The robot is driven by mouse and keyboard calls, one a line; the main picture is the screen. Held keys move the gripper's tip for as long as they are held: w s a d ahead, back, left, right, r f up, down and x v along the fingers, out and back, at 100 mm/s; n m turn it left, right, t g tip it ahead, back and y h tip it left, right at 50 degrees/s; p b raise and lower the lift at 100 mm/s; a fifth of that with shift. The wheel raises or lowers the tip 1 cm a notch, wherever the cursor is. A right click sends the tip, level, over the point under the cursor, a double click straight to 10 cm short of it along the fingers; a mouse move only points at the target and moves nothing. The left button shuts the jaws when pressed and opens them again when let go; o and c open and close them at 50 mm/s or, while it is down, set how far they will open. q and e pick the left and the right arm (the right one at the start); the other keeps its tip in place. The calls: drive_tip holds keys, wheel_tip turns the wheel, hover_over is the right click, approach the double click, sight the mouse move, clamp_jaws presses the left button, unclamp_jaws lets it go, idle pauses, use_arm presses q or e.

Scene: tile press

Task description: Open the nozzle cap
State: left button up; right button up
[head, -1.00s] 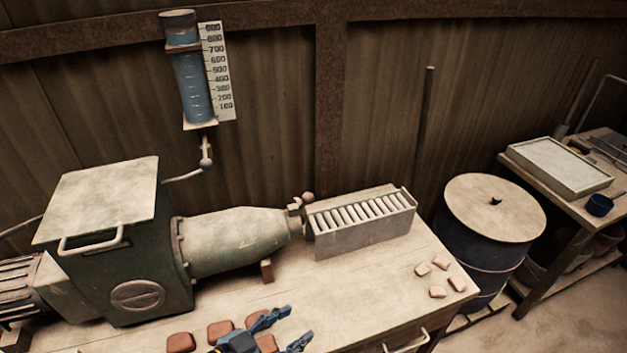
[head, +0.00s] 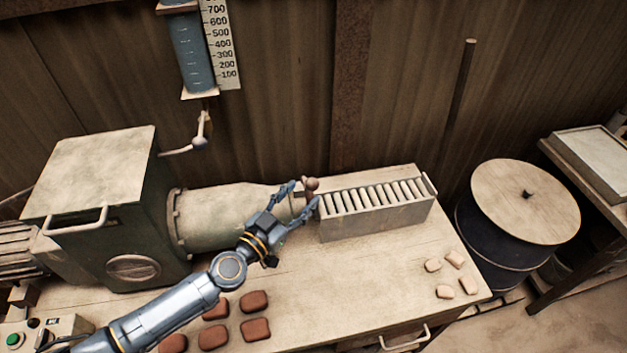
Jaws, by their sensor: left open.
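The nozzle cap (head: 311,184) is at the right end of the press's tapered barrel (head: 222,216), with a round brownish knob on top. My left gripper (head: 304,194) is open at the nozzle, its two fingers spread on either side of the cap's knob in the picture. I cannot tell whether a finger touches it. The fingers and wrist hide part of the nozzle end. My right gripper is not in view.
A roller tray (head: 372,218) stands just right of the nozzle, close to the gripper's right finger. Several red-brown tiles (head: 255,301) lie on the table (head: 340,290) below my arm, and several pale pieces (head: 444,292) lie at the right. A drum (head: 500,240) stands beyond the table's right edge.

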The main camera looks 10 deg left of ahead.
sight(308, 188)
use_arm(q)
drive_tip(key=x, duration=0.4)
drive_tip(key=shift+w, duration=0.1)
drive_tip(key=shift+w+d, duration=0.25)
drive_tip(key=shift+w, duration=0.05)
drive_tip(key=shift+w+d, duration=0.1)
drive_tip(key=shift+w, duration=0.1)
drive_tip(key=shift+c, duration=1.1)
drive_tip(key=c, duration=0.7)
clamp_jaws()
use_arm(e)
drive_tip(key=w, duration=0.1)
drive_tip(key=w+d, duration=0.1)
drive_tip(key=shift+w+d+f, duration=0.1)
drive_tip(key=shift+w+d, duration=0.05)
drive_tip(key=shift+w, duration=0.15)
